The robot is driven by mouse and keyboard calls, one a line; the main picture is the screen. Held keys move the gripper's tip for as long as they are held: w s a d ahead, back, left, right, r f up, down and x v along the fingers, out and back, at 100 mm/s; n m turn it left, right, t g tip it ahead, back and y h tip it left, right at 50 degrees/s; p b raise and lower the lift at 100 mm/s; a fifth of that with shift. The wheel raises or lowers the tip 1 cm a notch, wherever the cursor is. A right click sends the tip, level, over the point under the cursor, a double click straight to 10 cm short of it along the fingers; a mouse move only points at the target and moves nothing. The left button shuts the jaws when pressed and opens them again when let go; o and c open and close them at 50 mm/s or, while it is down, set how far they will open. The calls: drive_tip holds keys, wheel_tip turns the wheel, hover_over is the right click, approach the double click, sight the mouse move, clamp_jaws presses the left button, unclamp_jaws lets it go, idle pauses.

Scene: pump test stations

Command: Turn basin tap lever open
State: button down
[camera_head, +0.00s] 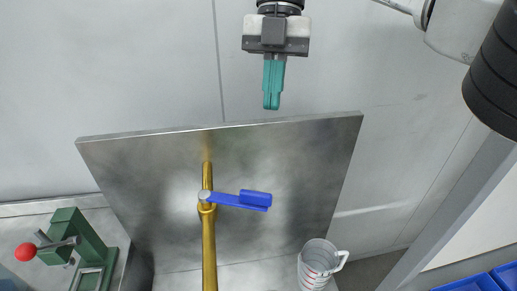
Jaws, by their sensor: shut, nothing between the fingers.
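The tap is a brass pipe (209,245) standing in front of a grey metal panel. Its blue lever (240,200) joins the pipe at a round silver hub (204,197) and points to the right, roughly crosswise to the pipe. My gripper (271,106) has teal fingers pointing down in the picture. The fingers are shut together and empty. The gripper is above the lever in the picture, near the panel's top edge, and apart from the lever.
The metal panel (300,150) stands behind the tap. A clear measuring jug (314,262) is at the lower right. A green device (88,245) with a red ball knob (25,252) is at the lower left. Blue bins (480,284) show at the bottom right corner.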

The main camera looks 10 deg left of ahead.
approach(233, 196)
drive_tip(key=w+d+f, duration=0.2)
drive_tip(key=d+f, duration=0.3)
drive_tip(key=shift+s+a+r+p, duration=0.15)
drive_tip(key=shift+s+a, duration=0.05)
drive_tip(key=shift+s, duration=0.8)
drive_tip(key=shift+s+a+r+p, duration=0.1)
drive_tip(key=shift+s+a+p, duration=0.1)
drive_tip(key=shift+s, duration=0.75)
drive_tip(key=shift+s+m, duration=0.3)
drive_tip(key=shift+m, duration=0.1)
